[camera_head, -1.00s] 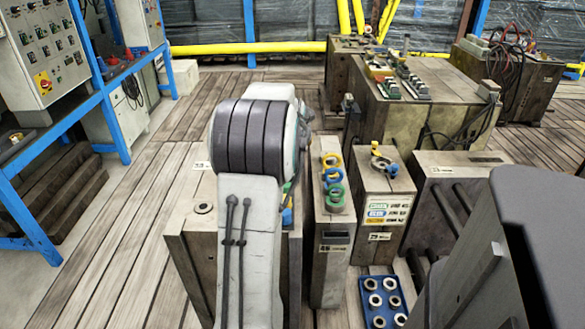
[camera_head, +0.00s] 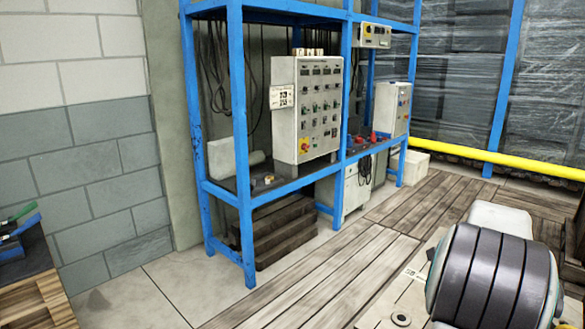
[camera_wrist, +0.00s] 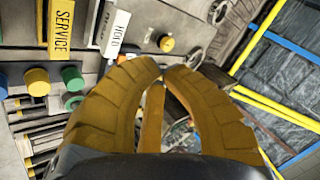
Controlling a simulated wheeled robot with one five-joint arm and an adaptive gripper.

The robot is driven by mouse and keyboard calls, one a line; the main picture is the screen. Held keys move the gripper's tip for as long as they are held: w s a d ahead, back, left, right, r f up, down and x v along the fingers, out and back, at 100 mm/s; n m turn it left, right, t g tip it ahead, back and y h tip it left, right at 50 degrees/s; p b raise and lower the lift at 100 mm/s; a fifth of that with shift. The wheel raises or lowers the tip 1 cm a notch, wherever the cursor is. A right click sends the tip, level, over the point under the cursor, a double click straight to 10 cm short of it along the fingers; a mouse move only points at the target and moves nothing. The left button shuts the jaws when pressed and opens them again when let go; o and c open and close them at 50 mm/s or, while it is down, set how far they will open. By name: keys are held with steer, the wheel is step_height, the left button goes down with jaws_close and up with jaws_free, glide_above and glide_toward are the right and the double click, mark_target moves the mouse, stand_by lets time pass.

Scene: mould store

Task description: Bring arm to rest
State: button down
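My gripper (camera_wrist: 162,72) shows in the wrist view as two curved brown-yellow fingers. Their tips come together at the middle of the picture, and I see nothing clearly held at them. A narrow brown-yellow strip shows in the gap behind the tips; I cannot tell what it is. In the head view only my arm's grey, dark-banded joint shows, at the lower right; my gripper is out of that view.
A blue rack (camera_head: 243,150) with a control cabinet (camera_head: 306,110) stands against the wall. Wooden flooring (camera_head: 300,275) before it is clear. The wrist view shows a yellow SERVICE tag (camera_wrist: 61,27), a white HOLD tag (camera_wrist: 115,32) and coloured round pieces (camera_wrist: 37,80).

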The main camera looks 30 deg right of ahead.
steer(key=w+a+r+n+t+y+p, duration=0.1)
steer(key=w+a+r+n+p, duration=0.25)
steer(key=a, duration=0.55)
steer(key=w+a+r+n+y+p, duration=0.2)
steer(key=a+r+n, duration=0.2)
steer(key=a, duration=0.5)
steer(key=w+a+r+n+t+y+p, duration=0.1)
steer(key=w+a+r+n+p, duration=0.2)
steer(key=a, duration=0.6)
steer(key=s+a+r+n+g+y+p, duration=0.1)
steer(key=s+a+n+p, duration=0.3)
steer(key=a, duration=0.5)
steer(key=s+a+r+n+y+p, duration=0.2)
steer(key=s+a+r+n+p, duration=0.1)
steer(key=s+a+n, duration=0.5)
steer(key=shift+s+a+r+n+g+p, duration=0.25)
steer(key=shift+a+n+g+p, duration=0.15)
steer(key=shift+a+n+p, duration=0.65)
steer(key=shift+a+m, duration=0.2)
steer(key=shift+m, duration=0.1)
